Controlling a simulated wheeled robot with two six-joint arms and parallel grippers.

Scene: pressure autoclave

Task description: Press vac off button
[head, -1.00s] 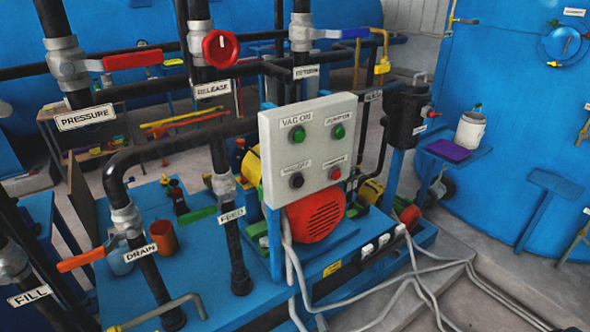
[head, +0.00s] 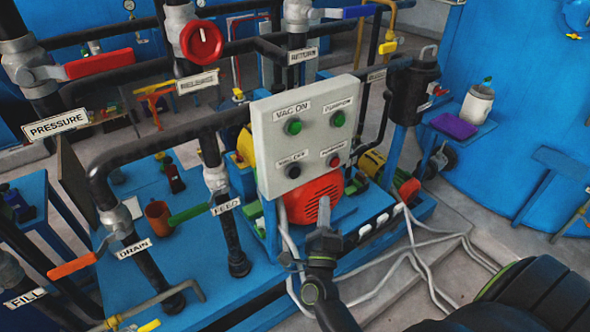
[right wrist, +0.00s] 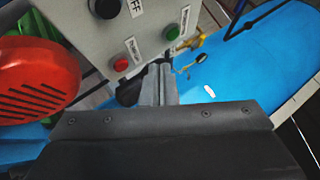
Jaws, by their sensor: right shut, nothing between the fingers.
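The grey control panel (head: 312,136) stands in the middle of the head view. The vac off button is the black one (head: 291,172) at its lower left, under a label too blurred to read clearly. In the right wrist view the black button (right wrist: 104,8) is at the top edge, beside a label ending in "FF". My right gripper (head: 324,208) is shut and empty, pointing up in front of the red motor cover, below the panel and right of the black button. Its shut fingers (right wrist: 158,84) show in the right wrist view, below the panel's edge. My left gripper is out of view.
A green button (head: 293,127) is above the black one. Another green (head: 338,119) and a red button (head: 333,160) are to the right. The red motor cover (head: 312,196) sits under the panel. Black pipes with a red valve wheel (head: 201,42) stand to the left.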

